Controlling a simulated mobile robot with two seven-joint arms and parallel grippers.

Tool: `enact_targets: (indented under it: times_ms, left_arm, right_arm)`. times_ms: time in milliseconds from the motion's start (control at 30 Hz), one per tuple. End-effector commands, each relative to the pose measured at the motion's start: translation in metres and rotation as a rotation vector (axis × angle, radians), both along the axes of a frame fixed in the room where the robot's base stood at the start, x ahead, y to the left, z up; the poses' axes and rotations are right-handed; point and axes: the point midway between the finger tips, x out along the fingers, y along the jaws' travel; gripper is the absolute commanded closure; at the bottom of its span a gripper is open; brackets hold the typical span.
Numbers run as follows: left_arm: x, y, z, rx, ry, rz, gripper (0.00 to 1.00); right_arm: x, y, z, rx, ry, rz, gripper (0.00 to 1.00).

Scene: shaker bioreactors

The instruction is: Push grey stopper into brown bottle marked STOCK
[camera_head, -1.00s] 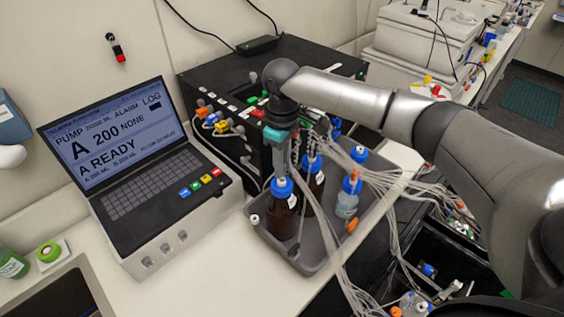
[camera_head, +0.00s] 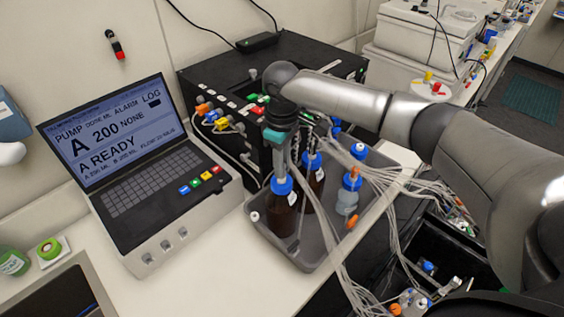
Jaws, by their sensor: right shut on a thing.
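Two brown bottles with blue caps stand in a grey tray (camera_head: 312,262). The nearer one (camera_head: 284,222) is below my right gripper (camera_head: 281,172); the other (camera_head: 312,192) stands just behind it, to the right. My right gripper points down and is shut, its tips just over the nearer bottle's blue collar (camera_head: 282,186). The held piece is mostly hidden by the fingers; it appears to be the grey stopper. I cannot tell whether it sits in the neck. The STOCK marking is not readable from here. My left gripper is out of view.
A clear bottle with a blue cap (camera_head: 349,195) and orange fittings stands at the tray's right. Pale tubing (camera_head: 385,195) runs over that side. A black pump unit (camera_head: 225,90) stands behind, a laptop (camera_head: 140,170) to the left. Bench (camera_head: 215,265) is clear in front.

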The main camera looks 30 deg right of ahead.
Motion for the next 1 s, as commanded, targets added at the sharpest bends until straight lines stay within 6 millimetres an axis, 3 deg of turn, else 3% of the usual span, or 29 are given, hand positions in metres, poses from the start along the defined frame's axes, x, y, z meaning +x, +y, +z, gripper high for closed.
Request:
enact_targets:
  times_ms: [1000]
  left_arm:
    - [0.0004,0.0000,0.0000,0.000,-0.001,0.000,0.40]
  right_arm:
    - [-0.0002,0.0006,-0.0092,0.000,0.001,0.000,1.00]
